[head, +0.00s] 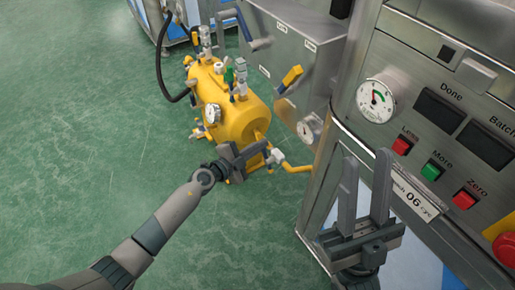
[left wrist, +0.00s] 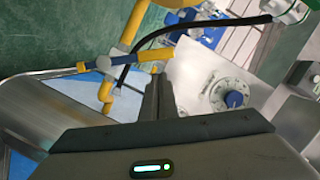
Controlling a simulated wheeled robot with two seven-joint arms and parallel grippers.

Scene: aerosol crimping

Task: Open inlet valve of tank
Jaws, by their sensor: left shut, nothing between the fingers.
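The yellow tank (head: 245,118) lies on the green floor in the head view, with several valves and fittings on top and a round gauge (head: 212,113) on its side. A grey valve fitting (head: 275,157) sits on the yellow pipe at its near end. My left gripper (head: 246,153) is in front of that end, close to the fitting; contact cannot be told. In the left wrist view its fingers (left wrist: 157,95) are shut and empty, below a yellow pipe (left wrist: 132,27) and a valve with a blue-and-yellow handle (left wrist: 155,54). My right gripper (head: 364,190) is open and empty. Which valve is the inlet is not marked.
A metal control panel (head: 440,110) with a gauge, buttons and displays stands close to my right gripper. A grey cabinet (head: 290,60) is behind the tank. A black hose (head: 160,65) runs to the tank. Green floor at left is clear.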

